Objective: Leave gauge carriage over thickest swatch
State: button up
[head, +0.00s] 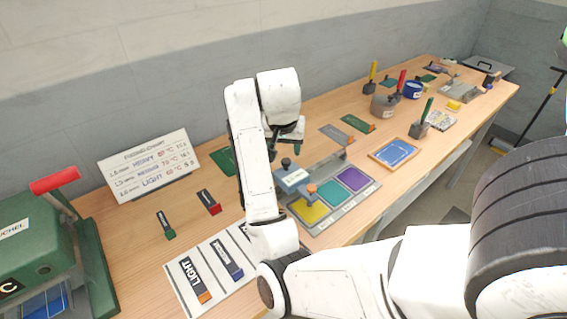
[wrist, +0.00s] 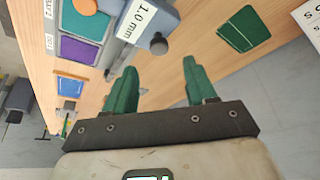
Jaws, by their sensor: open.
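The blue-grey gauge carriage (head: 292,181) sits at the back of the swatch base (head: 325,222), behind the yellow swatch (head: 309,212). The teal swatch (head: 331,191) and purple swatch (head: 354,179) lie to the right. In the wrist view, the carriage (wrist: 166,16) shows at the top beside a "1.0 mm" label, with the purple swatch (wrist: 78,51) to its left. Swatch thickness cannot be told. My gripper (head: 285,150) is open and empty above and behind the carriage; its green fingers (wrist: 160,78) are apart, clear of the carriage.
A chart board (head: 150,165) stands at the back left, near a green press (head: 35,245) with a red handle. A white sheet (head: 215,268) with labelled strips lies in front. A blue-topped tray (head: 394,152) and several tool holders stand to the right.

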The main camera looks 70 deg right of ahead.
aim_at(286, 160)
jog(key=shift+b+x, duration=0.4)
jog(key=shift+x, duration=0.8)
jog(key=shift+d+f+p, duration=0.15)
jog(key=shift+f+p, duration=0.2)
jog(key=shift+p, duration=0.2)
jog(key=shift+x, duration=1.8)
jog(key=shift+c, duration=0.3)
grip_shut()
